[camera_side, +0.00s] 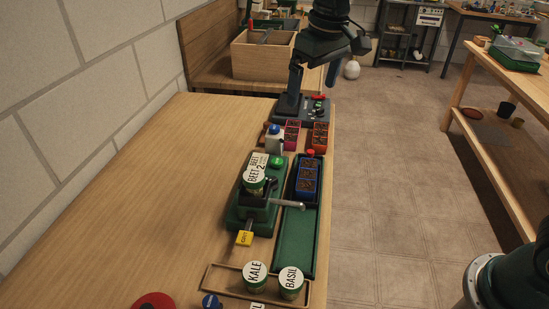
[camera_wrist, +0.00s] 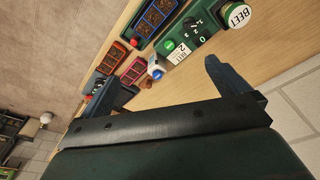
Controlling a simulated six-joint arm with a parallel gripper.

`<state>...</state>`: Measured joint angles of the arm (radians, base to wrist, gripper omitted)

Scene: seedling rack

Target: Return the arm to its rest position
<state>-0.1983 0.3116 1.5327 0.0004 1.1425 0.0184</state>
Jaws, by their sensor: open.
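My gripper (camera_side: 310,92) is open and empty, high over the far end of the bench in the side view. In the wrist view its two dark fingers are spread wide, with nothing between them at my gripper (camera_wrist: 158,75) but the bench scene beyond. A green seeding device (camera_side: 243,208) holds a can labelled BEET (camera_side: 255,182); the can also shows at the top right of the wrist view (camera_wrist: 236,14). A blue seedling tray (camera_side: 307,178) sits in a green channel (camera_side: 294,245) beside the device.
A magenta tray (camera_side: 292,133), an orange tray (camera_side: 320,136) and a white bottle (camera_side: 274,142) stand near the far end. KALE (camera_side: 255,278) and BASIL (camera_side: 290,282) cans stand in a wooden tray (camera_side: 222,277) in front.

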